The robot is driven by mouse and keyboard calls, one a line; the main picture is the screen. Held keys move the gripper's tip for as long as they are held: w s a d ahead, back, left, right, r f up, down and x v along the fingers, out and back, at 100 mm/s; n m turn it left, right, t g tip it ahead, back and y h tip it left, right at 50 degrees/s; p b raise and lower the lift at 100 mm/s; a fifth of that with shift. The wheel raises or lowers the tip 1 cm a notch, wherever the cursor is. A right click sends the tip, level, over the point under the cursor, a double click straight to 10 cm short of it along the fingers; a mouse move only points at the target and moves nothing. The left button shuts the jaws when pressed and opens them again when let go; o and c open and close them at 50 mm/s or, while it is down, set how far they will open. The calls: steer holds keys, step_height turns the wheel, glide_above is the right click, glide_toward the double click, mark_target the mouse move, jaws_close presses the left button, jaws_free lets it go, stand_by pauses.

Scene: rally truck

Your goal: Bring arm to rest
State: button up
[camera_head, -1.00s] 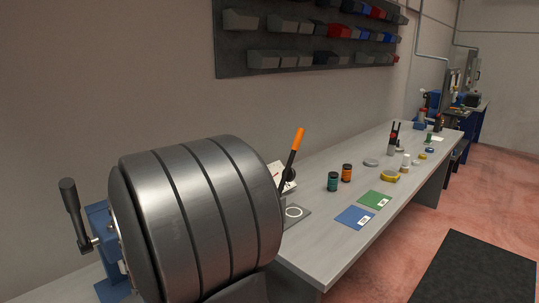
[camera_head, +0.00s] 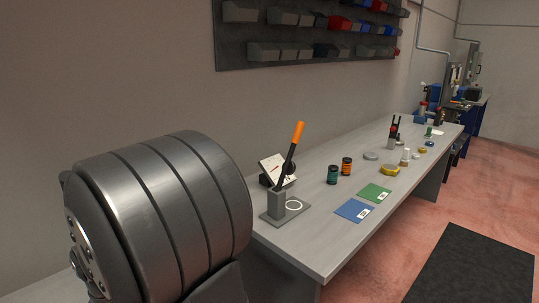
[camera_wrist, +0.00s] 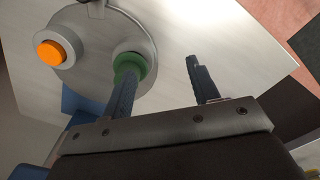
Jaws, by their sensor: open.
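My gripper (camera_wrist: 160,68) shows in the wrist view with its two dark fingers apart and nothing between them. Its left finger overlaps a green round part (camera_wrist: 128,64) in the picture; I cannot tell if they touch. An orange round cap (camera_wrist: 54,53) sits to the left on the same pale round fixture. In the head view my gripper does not show; a large grey ribbed cylinder of my arm fills the lower left.
The long grey bench (camera_head: 312,246) carries a lever with an orange handle (camera_head: 298,132), a dial gauge (camera_head: 272,169), a blue card (camera_head: 354,210), a green card (camera_head: 373,192) and several small jars. A bin rack (camera_head: 300,35) hangs above. A dark mat (camera_head: 470,265) lies on the floor.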

steer(key=s+a+f, duration=0.2)
steer(key=s+a, duration=0.1)
steer(key=s+a+f, duration=0.3)
steer(key=s, duration=0.1)
steer(key=s+a+f, duration=0.3)
steer(key=a, duration=0.1)
steer(key=shift+s, duration=0.4)
steer(key=o, duration=1)
steer(key=w+d+r+m, duration=0.3)
steer(key=w+r, duration=0.2)
steer(key=w, duration=0.3)
steer(key=w+d+r+m, duration=0.2)
steer(key=w+r+m, duration=0.15)
steer(key=w, duration=0.55)
steer(key=w+d+r+m, duration=0.3)
steer(key=w+r, duration=0.2)
steer(key=w, duration=0.3)
step_height(320, 180, down, 9)
steer(key=shift+s+a+f, duration=0.2)
steer(key=shift+r+n, duration=0.1)
steer(key=shift+n, duration=0.15)
step_height(320, 180, up, 10)
